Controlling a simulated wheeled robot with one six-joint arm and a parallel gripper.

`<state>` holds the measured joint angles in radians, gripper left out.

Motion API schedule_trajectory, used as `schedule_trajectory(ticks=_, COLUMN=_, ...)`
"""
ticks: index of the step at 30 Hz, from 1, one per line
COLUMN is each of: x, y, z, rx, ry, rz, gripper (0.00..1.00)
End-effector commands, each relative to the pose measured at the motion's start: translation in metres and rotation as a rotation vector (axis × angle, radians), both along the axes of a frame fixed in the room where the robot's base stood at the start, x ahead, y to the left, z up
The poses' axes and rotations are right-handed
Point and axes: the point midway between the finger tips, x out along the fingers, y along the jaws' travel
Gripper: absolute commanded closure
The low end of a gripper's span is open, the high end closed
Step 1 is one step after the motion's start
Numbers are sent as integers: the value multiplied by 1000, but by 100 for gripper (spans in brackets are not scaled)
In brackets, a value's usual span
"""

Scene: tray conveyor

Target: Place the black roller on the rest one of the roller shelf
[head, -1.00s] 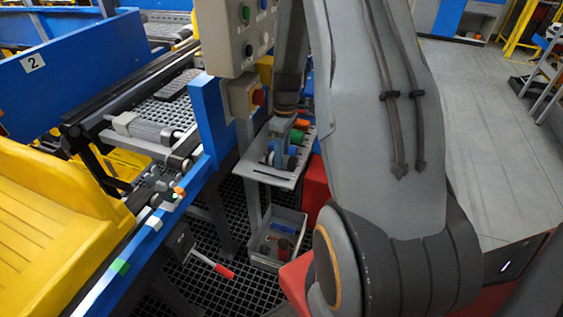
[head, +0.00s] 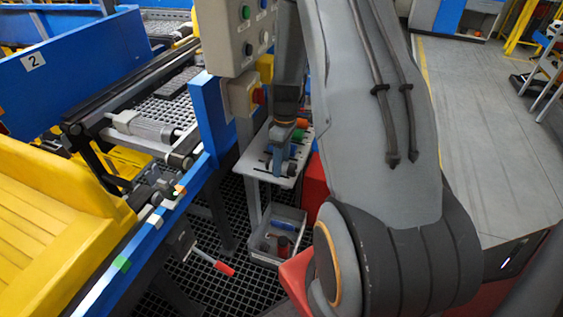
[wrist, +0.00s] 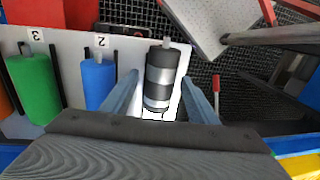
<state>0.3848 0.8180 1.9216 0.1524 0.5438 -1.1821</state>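The black roller (wrist: 163,72), with grey bands, lies at the right end of the white roller shelf (wrist: 130,48) in the wrist view, right of the place marked 2. Its own place's number is hidden. My gripper (wrist: 161,85) is over it, one finger on each side. A narrow gap shows between the roller and each finger, so the gripper looks open. In the head view, the shelf (head: 252,171) stands below the control box. My gripper (head: 279,163) is low over it there, and the black roller is hard to make out.
A blue roller (wrist: 98,82) lies at place 2 and a green roller (wrist: 35,88) at place 3. A grey bin (head: 262,258) with loose rollers stands below the shelf. The blue-framed conveyor (head: 130,258) is left; a red-handled lever (head: 224,269) sticks out beneath.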

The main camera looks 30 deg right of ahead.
Motion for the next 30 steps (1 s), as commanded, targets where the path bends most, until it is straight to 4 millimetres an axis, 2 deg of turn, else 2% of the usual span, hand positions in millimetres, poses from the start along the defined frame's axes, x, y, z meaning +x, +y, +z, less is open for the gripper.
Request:
schedule_trajectory(ticks=5, x=0, y=0, z=3, rx=0, ry=0, rz=0, gripper=46)
schedule_trajectory(ticks=10, x=3, y=-2, z=17, rx=-1, ry=-3, rz=0, gripper=46)
schedule_trajectory(ticks=24, x=11, y=-12, z=98, rx=-1, ry=-3, rz=0, gripper=46)
schedule_trajectory(ticks=30, x=12, y=-15, z=118, rx=-1, ry=-2, rz=0, gripper=46)
